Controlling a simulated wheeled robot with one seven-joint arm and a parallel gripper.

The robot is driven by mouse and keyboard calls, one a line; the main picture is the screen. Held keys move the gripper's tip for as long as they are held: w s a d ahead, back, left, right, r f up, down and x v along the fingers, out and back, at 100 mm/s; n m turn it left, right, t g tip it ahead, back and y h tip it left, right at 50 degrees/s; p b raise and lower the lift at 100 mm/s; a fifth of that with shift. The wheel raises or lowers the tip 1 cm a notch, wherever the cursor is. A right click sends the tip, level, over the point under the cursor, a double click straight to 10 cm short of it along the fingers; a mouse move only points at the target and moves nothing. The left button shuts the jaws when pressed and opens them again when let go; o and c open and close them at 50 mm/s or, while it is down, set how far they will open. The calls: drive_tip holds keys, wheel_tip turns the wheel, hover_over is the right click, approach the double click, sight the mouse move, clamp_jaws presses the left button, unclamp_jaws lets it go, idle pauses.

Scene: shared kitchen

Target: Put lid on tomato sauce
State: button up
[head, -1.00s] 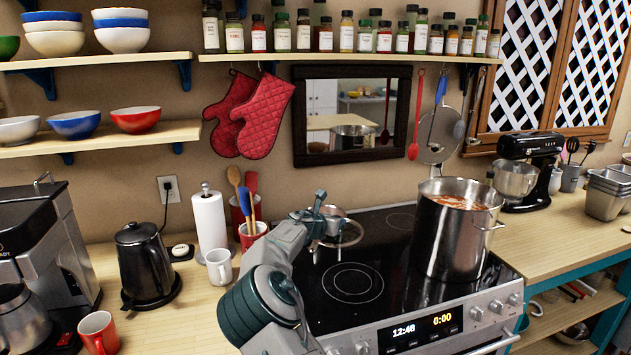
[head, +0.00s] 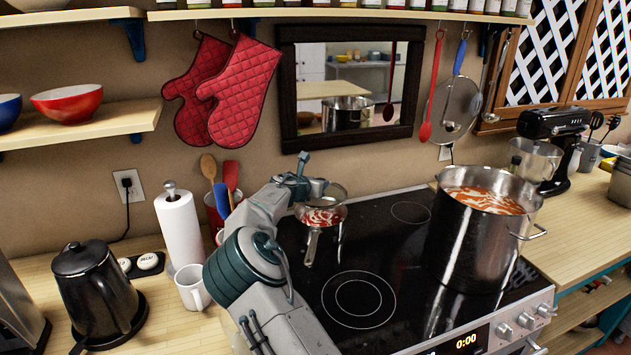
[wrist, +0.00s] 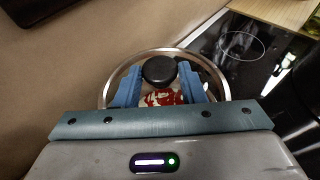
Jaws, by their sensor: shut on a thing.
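A small saucepan (head: 311,238) with red sauce (head: 322,217) stands on the back left of the black cooktop, its handle pointing to the front. My gripper (head: 316,187) is over it, shut on the black knob of a round glass lid (head: 340,192) with a metal rim. In the wrist view the lid (wrist: 222,78) shows its knob (wrist: 158,70) between the blue fingers of my gripper (wrist: 158,86), with red sauce visible through the glass. The lid is over the pan; I cannot tell whether its rim touches the pan. My gripper hides part of the lid.
A tall steel pot (head: 470,243) with red, soup-like contents stands to the right on the cooktop (head: 390,262). A utensil crock (head: 213,214), paper towel roll (head: 180,232), white mug (head: 192,287) and black kettle (head: 94,285) stand left of my arm. The front burner is clear.

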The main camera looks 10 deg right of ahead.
drive_tip(key=shift+d+f+b, duration=0.25)
drive_tip(key=shift+f+b, duration=0.55)
drive_tip(key=shift+f, duration=0.45)
drive_tip(key=shift+f+b, duration=0.8)
drive_tip(key=shift+f, duration=0.35)
drive_tip(key=shift+s+a, duration=0.1)
drive_tip(key=shift+s, duration=0.05)
drive_tip(key=shift+f+b, duration=0.65)
drive_tip(key=o, duration=1.3)
